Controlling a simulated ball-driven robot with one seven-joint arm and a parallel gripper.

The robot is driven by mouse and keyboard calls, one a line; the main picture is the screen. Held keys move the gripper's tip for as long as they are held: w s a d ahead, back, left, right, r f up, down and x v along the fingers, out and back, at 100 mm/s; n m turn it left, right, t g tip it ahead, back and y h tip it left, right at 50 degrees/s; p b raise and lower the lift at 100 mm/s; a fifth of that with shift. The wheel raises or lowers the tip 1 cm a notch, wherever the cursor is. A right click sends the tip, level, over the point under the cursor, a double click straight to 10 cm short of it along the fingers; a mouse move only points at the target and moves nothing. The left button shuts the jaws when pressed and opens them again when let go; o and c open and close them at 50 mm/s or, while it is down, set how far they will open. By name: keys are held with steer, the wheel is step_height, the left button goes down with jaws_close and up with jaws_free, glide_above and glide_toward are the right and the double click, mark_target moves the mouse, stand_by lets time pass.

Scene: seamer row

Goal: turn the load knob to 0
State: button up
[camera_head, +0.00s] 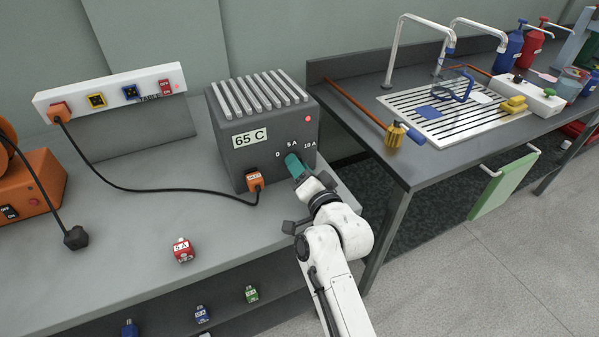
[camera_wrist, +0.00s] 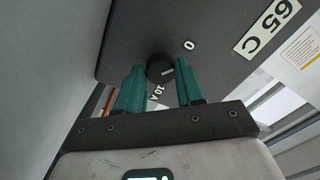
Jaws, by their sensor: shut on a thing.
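The load box is a dark grey box (camera_head: 229,160) with a ribbed top and a "65 C" label, standing on the bench. Its load knob (camera_wrist: 158,68) is black and round with a white pointer line. In the wrist view the line points right, towards the right finger, between the "0" (camera_wrist: 189,44) and "10 A" (camera_wrist: 155,95) marks. The "5 A" mark (camera_head: 291,144) shows only in the head view. My gripper (camera_wrist: 160,72) has teal fingers shut on the knob from both sides. In the head view, my gripper (camera_head: 296,166) hides the knob.
An orange plug (camera_head: 255,181) sits in the box front, its black cable running left to a white socket strip (camera_head: 112,91). A red 5 A plug (camera_head: 183,250) lies on the bench. A sink bench (camera_head: 410,165) with taps stands right.

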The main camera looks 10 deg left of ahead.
steer(key=shift+f+n+b, duration=0.2)
steer(key=shift+n+b, duration=0.1)
steer(key=shift+n, duration=0.3)
steer(key=o, duration=1)
steer(key=shift+r, duration=0.1)
steer(key=shift+o, duration=0.2)
steer(key=shift+s+d, duration=0.1)
steer(key=v, duration=1)
steer(key=shift+s+d, duration=0.2)
steer(key=shift+s, duration=0.05)
